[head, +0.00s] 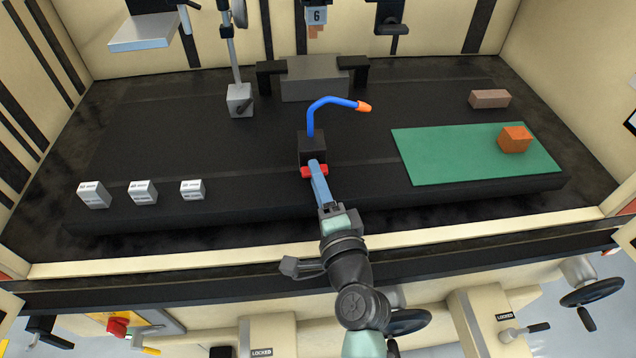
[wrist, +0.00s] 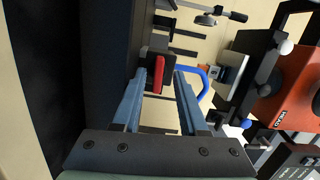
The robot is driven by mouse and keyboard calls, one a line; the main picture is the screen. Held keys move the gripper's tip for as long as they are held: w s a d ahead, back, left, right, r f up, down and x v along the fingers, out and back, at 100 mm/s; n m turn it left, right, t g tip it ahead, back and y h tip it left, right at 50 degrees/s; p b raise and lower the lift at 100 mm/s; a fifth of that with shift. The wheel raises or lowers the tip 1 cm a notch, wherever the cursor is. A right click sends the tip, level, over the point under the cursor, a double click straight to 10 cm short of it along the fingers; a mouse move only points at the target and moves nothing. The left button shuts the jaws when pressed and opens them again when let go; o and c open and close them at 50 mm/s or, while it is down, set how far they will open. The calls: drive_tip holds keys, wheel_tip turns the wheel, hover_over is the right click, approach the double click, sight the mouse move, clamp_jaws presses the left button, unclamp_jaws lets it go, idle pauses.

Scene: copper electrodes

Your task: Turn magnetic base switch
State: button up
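A small black magnetic base (head: 311,144) stands near the front of the dark machine table, with a blue bent hose (head: 333,101) ending in an orange nozzle. Its red switch (head: 306,173) is on the side facing me. My gripper (head: 315,168) reaches over the table's front edge, its blue fingers at the switch and partly covering it. In the wrist view the fingers are apart, and the red switch (wrist: 158,80) shows between their tips, nearer the left finger. I cannot tell whether either finger touches it. The gripper holds nothing.
A grey block with an upright rod (head: 240,100) stands back left. A grey vise (head: 312,80) is behind the base. A green mat (head: 430,155) with an orange block (head: 514,139) lies right. Several small white blocks (head: 143,192) sit front left. The table between is clear.

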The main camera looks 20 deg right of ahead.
drive_tip(key=shift+f, duration=0.15)
drive_tip(key=shift+s+a+f, duration=0.1)
drive_tip(key=shift+s+a, duration=0.05)
drive_tip(key=shift+s, duration=0.45)
drive_tip(key=shift+s+a, duration=0.2)
drive_tip(key=shift+s, duration=0.55)
drive_tip(key=shift+s+a, duration=0.25)
drive_tip(key=shift+s, duration=0.55)
drive_tip(key=shift+s+a, duration=0.2)
drive_tip(key=shift+s, duration=0.55)
drive_tip(key=shift+s, duration=0.1)
drive_tip(key=s+a+b, duration=0.1)
drive_tip(key=s+b, duration=0.3)
drive_tip(key=s, duration=0.8)
drive_tip(key=shift+s+a+r, duration=0.2)
drive_tip(key=shift+s+a, duration=0.1)
drive_tip(key=shift+a, duration=0.05)
